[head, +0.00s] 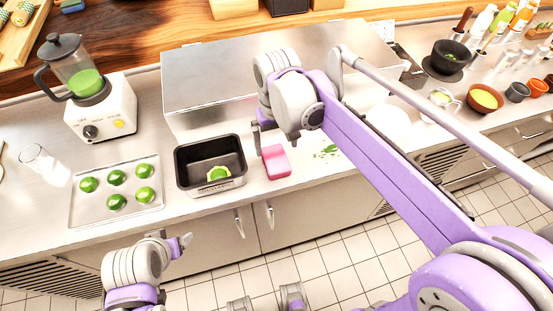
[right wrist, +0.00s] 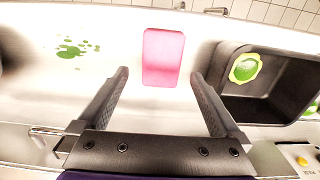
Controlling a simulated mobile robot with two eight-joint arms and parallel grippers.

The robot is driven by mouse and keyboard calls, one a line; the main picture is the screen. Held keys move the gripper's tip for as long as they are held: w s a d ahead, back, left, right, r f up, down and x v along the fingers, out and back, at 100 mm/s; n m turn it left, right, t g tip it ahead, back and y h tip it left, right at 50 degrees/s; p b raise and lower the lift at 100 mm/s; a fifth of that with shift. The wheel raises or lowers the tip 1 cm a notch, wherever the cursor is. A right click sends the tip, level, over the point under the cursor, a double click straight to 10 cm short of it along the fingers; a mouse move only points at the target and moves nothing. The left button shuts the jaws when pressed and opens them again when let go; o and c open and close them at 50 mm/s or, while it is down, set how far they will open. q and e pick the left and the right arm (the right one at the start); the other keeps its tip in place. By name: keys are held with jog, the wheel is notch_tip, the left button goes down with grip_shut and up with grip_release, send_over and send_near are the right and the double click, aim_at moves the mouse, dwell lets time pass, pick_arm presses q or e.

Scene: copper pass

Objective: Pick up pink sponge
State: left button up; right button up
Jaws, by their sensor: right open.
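The pink sponge (head: 276,161) lies flat on the steel counter, just right of a black pan, in the head view. It also shows in the right wrist view (right wrist: 163,57), ahead of the fingertips and roughly centred between them. My right gripper (right wrist: 165,82) is open and empty, its two fingers spread wider than the sponge. In the head view my right gripper (head: 262,140) hangs over the counter close to the sponge, partly hidden by its wrist. My left gripper (head: 182,245) is low in front of the counter, away from the sponge; its jaw opening is unclear.
The black pan (head: 182,155) holding a green piece stands left of the sponge. A tray (head: 75,215) of green items and a blender (head: 100,110) stand farther left. A steel box (head: 200,75) is behind. Green bits (head: 328,151) lie on the counter to the right.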

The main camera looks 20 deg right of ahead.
aim_at(276, 158)
notch_tip(276, 158, down, 6)
jog(key=shift+a+f, duration=0.15)
jog(key=shift+f, duration=0.1)
jog(key=shift+c, duration=0.3)
jog(key=c, duration=1.2)
jog(key=shift+r, duration=0.15)
